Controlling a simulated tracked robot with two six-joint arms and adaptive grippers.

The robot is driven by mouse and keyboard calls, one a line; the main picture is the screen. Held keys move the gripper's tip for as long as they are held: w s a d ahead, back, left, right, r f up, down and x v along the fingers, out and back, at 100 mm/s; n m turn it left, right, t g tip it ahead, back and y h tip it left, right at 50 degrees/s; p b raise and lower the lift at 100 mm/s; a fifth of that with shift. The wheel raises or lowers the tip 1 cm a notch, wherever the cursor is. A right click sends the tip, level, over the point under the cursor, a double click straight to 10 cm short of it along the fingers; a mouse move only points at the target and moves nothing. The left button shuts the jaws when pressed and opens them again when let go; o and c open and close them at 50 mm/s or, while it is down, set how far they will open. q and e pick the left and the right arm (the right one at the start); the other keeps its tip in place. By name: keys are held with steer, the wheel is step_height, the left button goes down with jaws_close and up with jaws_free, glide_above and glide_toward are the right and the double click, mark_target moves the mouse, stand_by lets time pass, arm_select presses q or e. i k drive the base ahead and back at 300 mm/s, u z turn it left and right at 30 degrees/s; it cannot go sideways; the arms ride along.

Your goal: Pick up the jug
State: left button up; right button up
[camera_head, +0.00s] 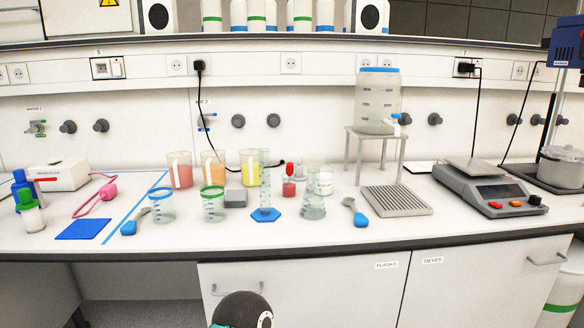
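Three clear jugs with coloured juice stand upright in a row at the back of the white bench, left of centre in the head view. The left jug (180,176) holds red juice, the middle jug (211,166) orange, and the right jug (250,170) yellow. The lower part of the middle jug is partly covered by things in front. Neither of my grippers shows. A dark rounded part with a light disc appears at the bottom edge, below the bench front; no fingers are visible on it.
In front of the jugs stand a blue-ringed beaker (162,206), a green-ringed beaker (213,205), a measuring cylinder (265,185) and a conical flask (313,205). A dispenser tank (378,100) stands on a stand behind a ribbed tray (396,200). A scale (488,186) is right.

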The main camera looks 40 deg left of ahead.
mark_target(248, 157)
steer(key=u, duration=0.1)
steer(key=i, duration=0.95)
steer(key=u, duration=0.75)
